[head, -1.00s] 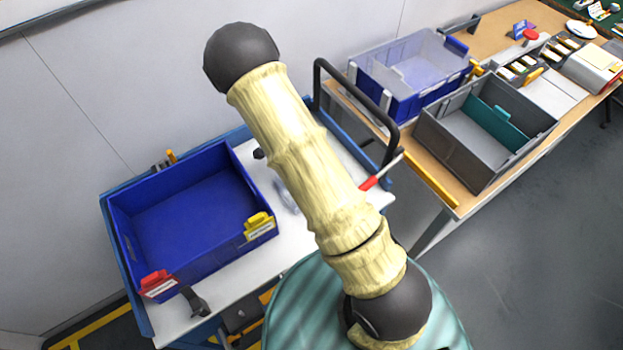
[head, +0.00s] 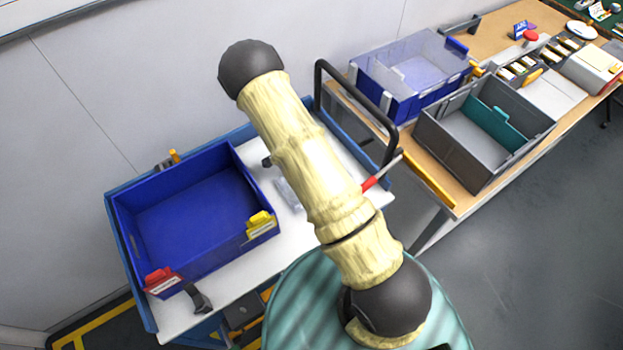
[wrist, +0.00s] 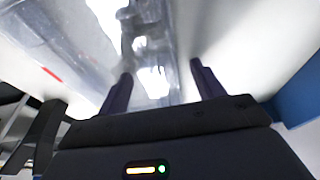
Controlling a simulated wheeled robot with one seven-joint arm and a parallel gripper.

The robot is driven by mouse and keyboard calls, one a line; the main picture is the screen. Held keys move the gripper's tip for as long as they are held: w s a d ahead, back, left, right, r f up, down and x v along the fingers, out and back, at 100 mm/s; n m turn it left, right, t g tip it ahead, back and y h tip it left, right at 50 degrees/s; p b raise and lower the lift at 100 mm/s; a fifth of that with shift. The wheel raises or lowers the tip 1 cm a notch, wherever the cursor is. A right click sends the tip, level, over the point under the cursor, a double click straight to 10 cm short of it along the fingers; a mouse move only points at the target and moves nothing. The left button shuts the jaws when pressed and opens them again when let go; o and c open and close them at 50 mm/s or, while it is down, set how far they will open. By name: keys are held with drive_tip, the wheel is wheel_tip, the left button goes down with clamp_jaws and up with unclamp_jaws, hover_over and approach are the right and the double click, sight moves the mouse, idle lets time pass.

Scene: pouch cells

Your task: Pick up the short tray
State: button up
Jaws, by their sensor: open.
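A clear, glossy plastic tray (wrist: 75,45) fills the upper left and middle of the wrist view; I take it to be the short tray. In the head view a small part of a clear tray (head: 289,194) shows on the white cart top, the rest hidden behind my arm. In the wrist view my gripper (wrist: 160,76) is open, with part of the clear plastic in the gap between its two dark fingers. I cannot tell whether the fingers touch it. In the head view my arm mostly hides the gripper.
A deep blue bin (head: 195,215) with red and yellow clips takes up the cart's left side. The cart (head: 230,285) has a black handle (head: 350,100) at right. A grey crate (head: 455,150) and a clear-and-blue bin (head: 400,95) stand on the wooden bench at upper right.

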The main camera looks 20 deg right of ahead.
drive_tip(key=shift+s+d, duration=0.1)
drive_tip(key=shift+d, duration=0.05)
drive_tip(key=shift+c, duration=0.5)
drive_tip(key=c, duration=1)
wheel_tip(320, 180, up, 10)
drive_tip(key=shift+r+b, duration=0.1)
drive_tip(key=shift+b, duration=0.8)
